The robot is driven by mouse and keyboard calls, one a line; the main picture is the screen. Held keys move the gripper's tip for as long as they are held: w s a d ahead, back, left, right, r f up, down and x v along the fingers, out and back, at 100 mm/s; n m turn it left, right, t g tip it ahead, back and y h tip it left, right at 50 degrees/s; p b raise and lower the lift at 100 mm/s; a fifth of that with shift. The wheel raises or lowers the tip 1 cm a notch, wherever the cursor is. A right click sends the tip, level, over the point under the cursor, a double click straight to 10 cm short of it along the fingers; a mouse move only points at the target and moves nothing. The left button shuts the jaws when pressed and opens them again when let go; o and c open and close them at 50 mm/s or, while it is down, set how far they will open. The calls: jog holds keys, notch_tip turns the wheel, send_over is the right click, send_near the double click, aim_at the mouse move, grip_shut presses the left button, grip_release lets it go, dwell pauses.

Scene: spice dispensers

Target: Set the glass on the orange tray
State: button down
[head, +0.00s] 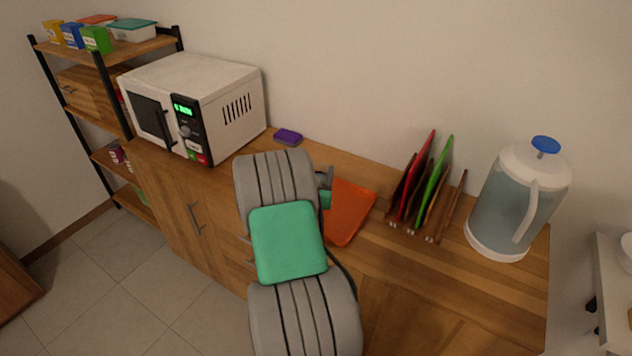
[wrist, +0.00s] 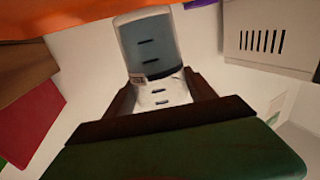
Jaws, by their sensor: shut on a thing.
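The glass (wrist: 150,45) is a clear cylinder with dark grey-blue contents and a small label. In the wrist view it is between the fingers of my gripper (wrist: 161,90), which is shut on it. The orange tray (head: 350,212) lies flat on the wooden counter, partly hidden behind my arm in the head view. Orange also fills the top left edge of the wrist view (wrist: 60,15), beside the glass's end. I cannot tell whether the glass touches the tray. My arm hides the glass and my fingertips in the head view.
A white microwave (head: 195,100) stands on the counter's left, with a small purple block (head: 288,137) beside it. A rack of coloured boards (head: 425,190) and a large water jug (head: 515,205) stand right of the tray. A shelf (head: 110,65) is far left.

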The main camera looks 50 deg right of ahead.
jog(key=shift+w+d+f, duration=0.2)
jog(key=shift+w+f, duration=0.2)
jog(key=shift+f, duration=1.55)
jog(key=shift+f, duration=0.2)
jog(key=shift+c, duration=1.5)
grip_release()
jog(key=shift+a+r, duration=0.1)
jog(key=shift+r, duration=0.05)
